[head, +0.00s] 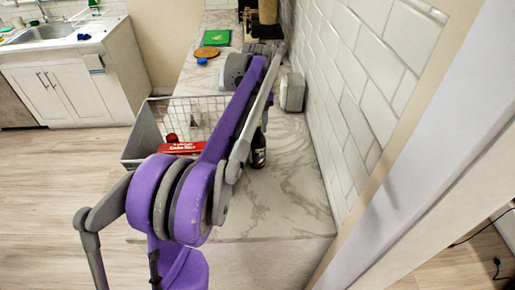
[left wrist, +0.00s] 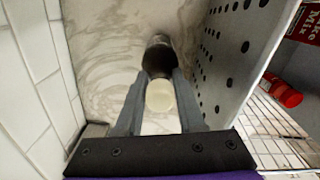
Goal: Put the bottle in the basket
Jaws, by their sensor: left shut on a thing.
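The bottle (head: 258,152) is dark with a pale label and upright at the counter, just right of the basket. In the left wrist view its cream cap (left wrist: 160,96) faces me, with the dark body beyond. My left gripper (left wrist: 161,76) is shut on the bottle from above, one finger on each side. In the head view my purple arm mostly hides this gripper. I cannot tell whether the bottle's base touches the counter. The wire basket (head: 133,146) has grey end panels; its perforated wall (left wrist: 222,60) is close to the right finger. My right gripper is not in view.
A red box (head: 181,148) and a red-capped item (left wrist: 285,95) are in the basket. A tiled wall (left wrist: 35,75) bounds the counter. A white appliance (head: 292,92) stands against it behind the bottle. The marble counter (head: 285,205) in front is clear.

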